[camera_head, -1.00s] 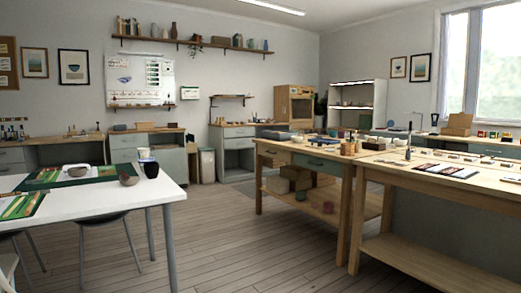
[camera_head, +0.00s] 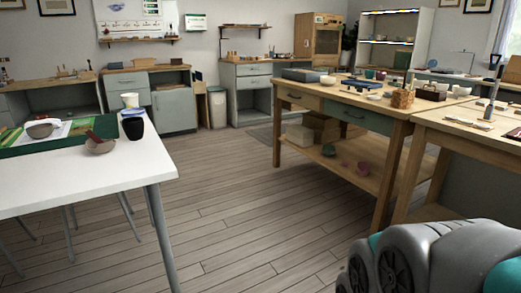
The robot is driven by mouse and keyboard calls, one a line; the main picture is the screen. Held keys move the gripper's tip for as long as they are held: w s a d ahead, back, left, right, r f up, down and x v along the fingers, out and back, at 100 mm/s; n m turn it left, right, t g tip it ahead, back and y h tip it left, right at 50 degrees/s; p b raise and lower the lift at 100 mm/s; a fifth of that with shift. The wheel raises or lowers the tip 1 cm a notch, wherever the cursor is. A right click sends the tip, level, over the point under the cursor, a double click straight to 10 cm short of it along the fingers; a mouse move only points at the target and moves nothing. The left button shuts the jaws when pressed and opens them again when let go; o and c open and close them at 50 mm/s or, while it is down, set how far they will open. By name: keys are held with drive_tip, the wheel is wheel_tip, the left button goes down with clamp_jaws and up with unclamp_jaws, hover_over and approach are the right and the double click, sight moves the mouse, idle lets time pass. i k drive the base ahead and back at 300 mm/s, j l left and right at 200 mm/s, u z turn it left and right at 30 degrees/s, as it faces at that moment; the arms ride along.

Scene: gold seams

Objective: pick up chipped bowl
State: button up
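A small brownish-grey bowl (camera_head: 99,146) with a dark reddish piece at its rim stands near the front right edge of the white table, beside a black cup (camera_head: 132,125). Another grey bowl (camera_head: 41,129) stands farther left on the same table. Small pale bowls (camera_head: 328,80) also stand on the wooden workbench (camera_head: 345,104). I cannot tell at this size which bowl is chipped. My gripper is not in view. Only a grey and teal part of my arm shows at the lower right.
Cabinets (camera_head: 175,105) line the back wall.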

sight(326, 80)
drive_tip(key=i, duration=2.4)
